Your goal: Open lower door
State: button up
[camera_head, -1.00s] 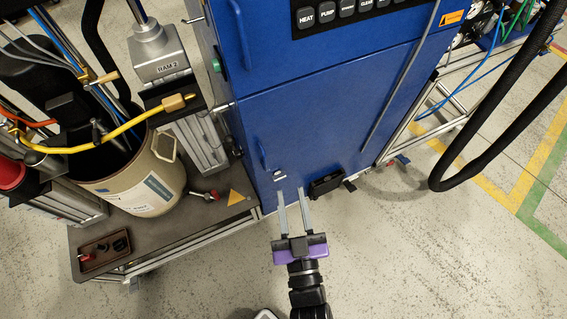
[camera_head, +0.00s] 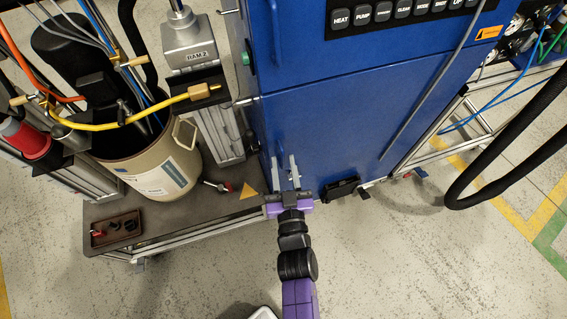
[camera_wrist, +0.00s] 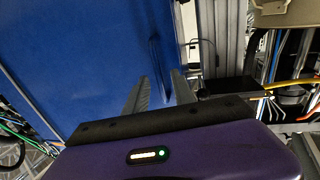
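The lower door (camera_head: 330,125) is the blue panel below the button panel on the blue cabinet, and it looks closed. It also fills the left of the wrist view (camera_wrist: 85,60). A slim blue upright handle (camera_wrist: 156,58) is near the door's edge in the wrist view. My gripper (camera_head: 285,158) is open, with its two grey fingers pointing at the door's lower left part. In the wrist view the fingertips (camera_wrist: 160,76) are apart, with the handle's lower end between their lines. I cannot tell whether they touch the door. The handle is hard to make out in the head view.
A beige drum (camera_head: 160,178) with hoses and a yellow line stands left on a dark platform (camera_head: 200,217). A small brown tray (camera_head: 117,228) sits there too. A black block (camera_head: 340,189) juts from the cabinet's base. Black hoses (camera_head: 500,180) hang right. Floor in front is clear.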

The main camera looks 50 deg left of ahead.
jog(key=shift+w+a, duration=0.1)
jog(key=shift+a, duration=0.05)
jog(key=shift+c, duration=0.4)
grip_shut()
dwell(1.0)
